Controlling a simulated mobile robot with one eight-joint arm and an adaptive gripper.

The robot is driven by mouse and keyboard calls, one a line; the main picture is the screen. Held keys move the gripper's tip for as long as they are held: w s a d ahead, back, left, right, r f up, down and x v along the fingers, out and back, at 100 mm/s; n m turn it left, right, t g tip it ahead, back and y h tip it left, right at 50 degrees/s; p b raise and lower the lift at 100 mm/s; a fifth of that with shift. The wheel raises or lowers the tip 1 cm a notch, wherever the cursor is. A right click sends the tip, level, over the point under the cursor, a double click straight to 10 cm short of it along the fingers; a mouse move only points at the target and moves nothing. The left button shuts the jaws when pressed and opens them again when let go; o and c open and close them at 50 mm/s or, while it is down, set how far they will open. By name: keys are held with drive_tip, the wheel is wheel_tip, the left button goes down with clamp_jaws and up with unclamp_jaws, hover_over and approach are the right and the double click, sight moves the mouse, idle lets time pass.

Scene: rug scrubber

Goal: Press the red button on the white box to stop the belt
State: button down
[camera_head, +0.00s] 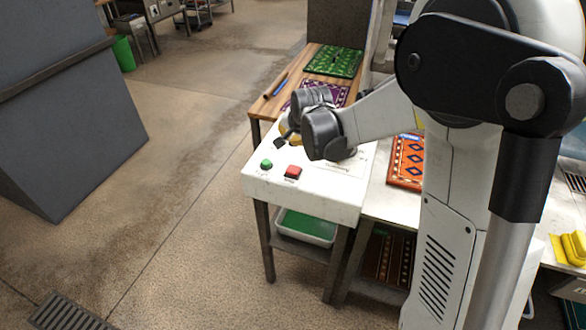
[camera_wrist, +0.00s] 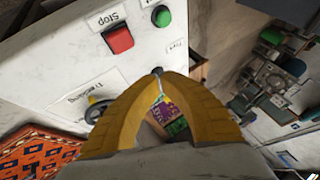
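The white box (camera_head: 325,197) stands on dark legs in the middle of the head view. Its red button (camera_head: 292,172) is near the front edge, with a green button (camera_head: 266,163) to its left. In the wrist view the red button (camera_wrist: 119,39) sits by a "Stop" label, with the green button (camera_wrist: 162,16) to its right. My gripper (camera_head: 279,143) hangs over the box's back left part, apart from the red button. In the wrist view its yellow fingers (camera_wrist: 157,73) meet at the tips, with nothing held. Its height above the box is hard to tell.
A dark knob (camera_wrist: 97,110) on yellow stands on the box. Behind it, a wooden table (camera_head: 312,60) bears a green rug (camera_head: 335,61) and a purple rug (camera_head: 338,95). An orange rug (camera_head: 407,160) lies right of the box.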

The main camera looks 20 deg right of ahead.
sight(290, 164)
drive_tip(key=shift+f+b, duration=3.15)
drive_tip(key=shift+f, duration=1.2)
drive_tip(key=shift+f+b, duration=0.35)
drive_tip(key=shift+f, duration=0.05)
drive_tip(key=shift+f+b, duration=0.5)
drive_tip(key=shift+f, duration=0.05)
drive_tip(key=shift+r, duration=0.15)
drive_tip(key=shift+r+p, duration=0.75)
drive_tip(key=shift+r, duration=0.1)
drive_tip(key=shift+r+p, duration=1.8)
drive_tip(key=shift+r, duration=0.7)
